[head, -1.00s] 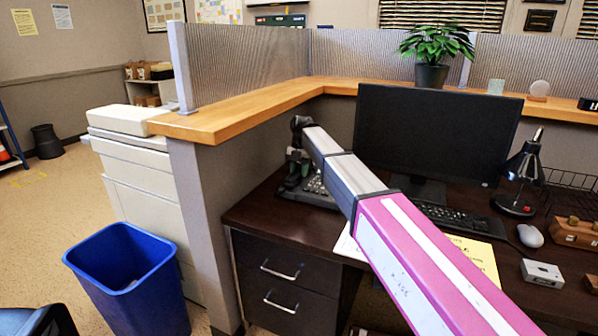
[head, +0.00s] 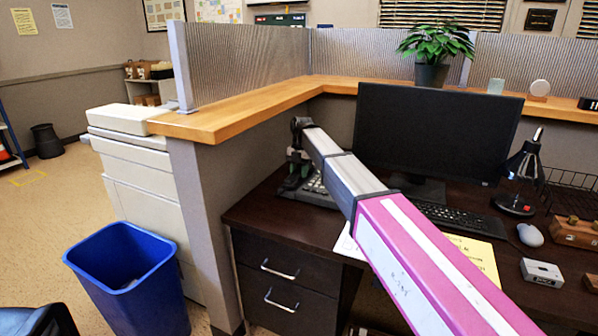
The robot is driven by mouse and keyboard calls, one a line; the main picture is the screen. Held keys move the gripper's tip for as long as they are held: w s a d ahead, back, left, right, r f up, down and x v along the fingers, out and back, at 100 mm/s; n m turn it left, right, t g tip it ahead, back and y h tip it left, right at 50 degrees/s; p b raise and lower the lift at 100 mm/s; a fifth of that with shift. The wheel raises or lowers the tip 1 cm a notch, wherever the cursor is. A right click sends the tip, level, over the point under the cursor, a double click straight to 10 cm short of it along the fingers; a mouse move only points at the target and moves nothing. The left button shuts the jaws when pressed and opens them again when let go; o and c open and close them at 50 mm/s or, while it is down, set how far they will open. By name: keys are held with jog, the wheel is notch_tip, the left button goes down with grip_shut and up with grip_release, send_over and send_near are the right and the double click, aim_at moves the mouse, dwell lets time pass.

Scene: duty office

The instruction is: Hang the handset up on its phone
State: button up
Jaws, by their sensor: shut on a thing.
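The phone (head: 318,188), a dark desk set with grey keys, sits at the left end of the dark desk, partly hidden behind my arm. My gripper (head: 292,181) points down at the phone's left side. It is shut on the handset, but the handset is dark and small here and hard to tell apart from the gripper and the phone. I cannot tell whether the handset touches the cradle.
A monitor (head: 432,135) and keyboard (head: 455,217) stand right of the phone. A desk lamp (head: 521,180), a mouse (head: 530,235) and a white box (head: 542,272) are further right. The partition with a wooden ledge (head: 215,124) rises at the left. A blue bin (head: 125,285) stands on the floor.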

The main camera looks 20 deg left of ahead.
jog(key=o, duration=1.2)
jog(key=shift+r, duration=4)
